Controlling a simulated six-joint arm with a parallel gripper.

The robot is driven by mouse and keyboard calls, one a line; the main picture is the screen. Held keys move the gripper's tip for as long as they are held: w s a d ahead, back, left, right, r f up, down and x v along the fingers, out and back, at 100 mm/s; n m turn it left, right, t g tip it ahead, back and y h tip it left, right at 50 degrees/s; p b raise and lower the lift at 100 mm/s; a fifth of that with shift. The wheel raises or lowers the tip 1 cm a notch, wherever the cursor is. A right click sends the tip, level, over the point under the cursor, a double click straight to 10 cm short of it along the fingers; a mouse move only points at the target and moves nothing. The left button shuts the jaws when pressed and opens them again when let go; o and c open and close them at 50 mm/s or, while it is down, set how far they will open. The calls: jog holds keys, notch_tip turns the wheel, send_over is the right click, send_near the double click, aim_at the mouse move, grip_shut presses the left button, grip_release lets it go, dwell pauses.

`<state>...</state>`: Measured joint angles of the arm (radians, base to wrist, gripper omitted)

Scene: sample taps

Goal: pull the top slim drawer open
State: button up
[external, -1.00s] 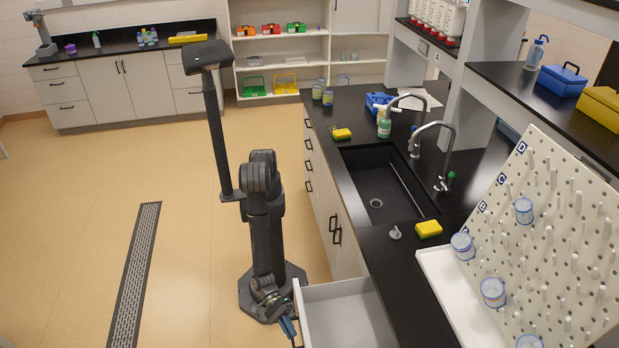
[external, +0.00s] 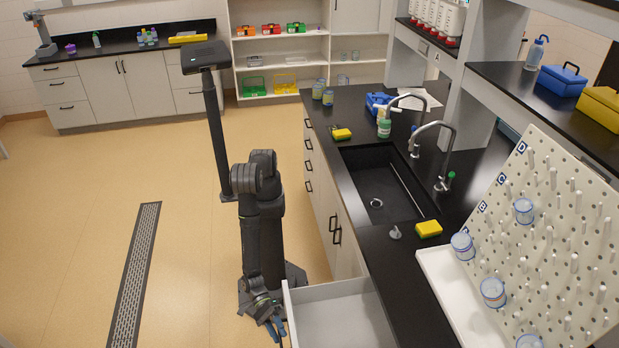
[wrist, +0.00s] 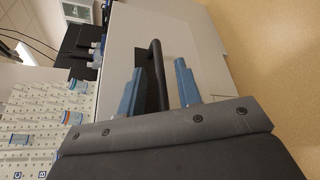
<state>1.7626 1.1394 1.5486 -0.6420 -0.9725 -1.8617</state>
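The top slim drawer (external: 345,315) stands pulled well out of the counter at the bottom of the external view, its light grey inside empty where visible. Its pale front and black bar handle (wrist: 158,75) show in the wrist view. My gripper (wrist: 160,80) has its two blue fingers apart, one on each side of the handle, with gaps showing. I cannot tell whether a finger touches the bar. In the external view my gripper (external: 275,330) is low at the drawer's front, and the handle is hidden there.
The black counter (external: 395,265) with a sink (external: 380,185) runs beside the drawer. A yellow sponge (external: 428,229) and a pegboard (external: 550,235) with several jars are on it. The floor (external: 190,260) left of my arm is clear, apart from a flush drain grate (external: 135,275).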

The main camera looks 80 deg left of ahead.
jog(key=shift+a, duration=0.1)
jog(key=v, duration=1.7)
jog(key=shift+s, duration=0.15)
jog(key=x, duration=1.7)
jog(key=shift+w, duration=0.25)
jog(key=v, duration=1.7)
jog(key=shift+s, duration=0.25)
